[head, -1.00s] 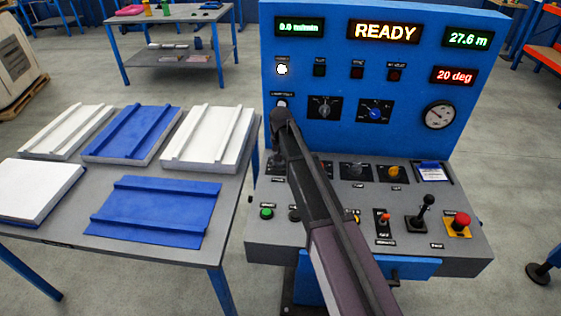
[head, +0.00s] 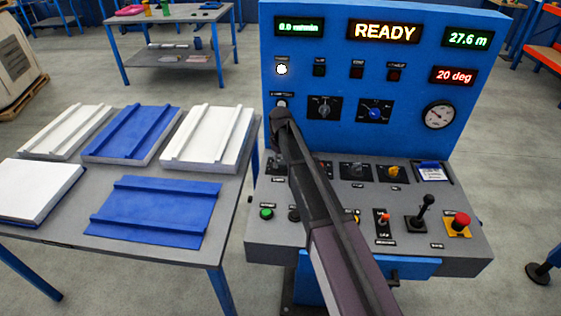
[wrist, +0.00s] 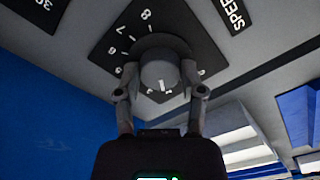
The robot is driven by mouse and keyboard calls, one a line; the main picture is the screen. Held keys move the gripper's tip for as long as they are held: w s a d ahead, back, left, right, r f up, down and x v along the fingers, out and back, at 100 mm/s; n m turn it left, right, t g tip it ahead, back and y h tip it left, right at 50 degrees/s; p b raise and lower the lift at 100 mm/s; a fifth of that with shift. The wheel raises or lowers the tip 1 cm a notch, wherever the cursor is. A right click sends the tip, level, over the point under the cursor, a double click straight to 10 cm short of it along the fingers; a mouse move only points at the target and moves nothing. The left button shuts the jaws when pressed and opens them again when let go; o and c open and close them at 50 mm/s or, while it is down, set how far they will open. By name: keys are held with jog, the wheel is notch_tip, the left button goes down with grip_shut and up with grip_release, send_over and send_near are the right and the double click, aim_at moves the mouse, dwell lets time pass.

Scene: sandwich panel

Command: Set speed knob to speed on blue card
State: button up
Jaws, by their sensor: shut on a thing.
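The speed knob (wrist: 158,72) is a round grey knob on a dark numbered dial plate (wrist: 185,32), with part of a "SPEED" label beside it in the wrist view. A white mark on the knob points toward the bottom of the picture, away from the 8; the number at the mark cannot be read. My gripper (wrist: 164,82) is shut on the knob, one finger on each side. In the head view my arm hides the knob and the gripper. A white card with a blue top (head: 432,172) lies at the console's back right; its writing is too small to read.
The console (head: 355,235) carries other knobs, a lever (head: 423,212) and a red emergency button (head: 460,223) right of my arm. The blue upright panel (head: 410,130) stands behind. A table (head: 60,232) with white and blue panels is close on the left.

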jog(key=shift+s+n, duration=0.1)
jog(key=shift+n, duration=0.2)
jog(key=o, duration=1.2)
jog(key=shift+c, duration=0.2)
jog(key=shift+m, duration=0.4)
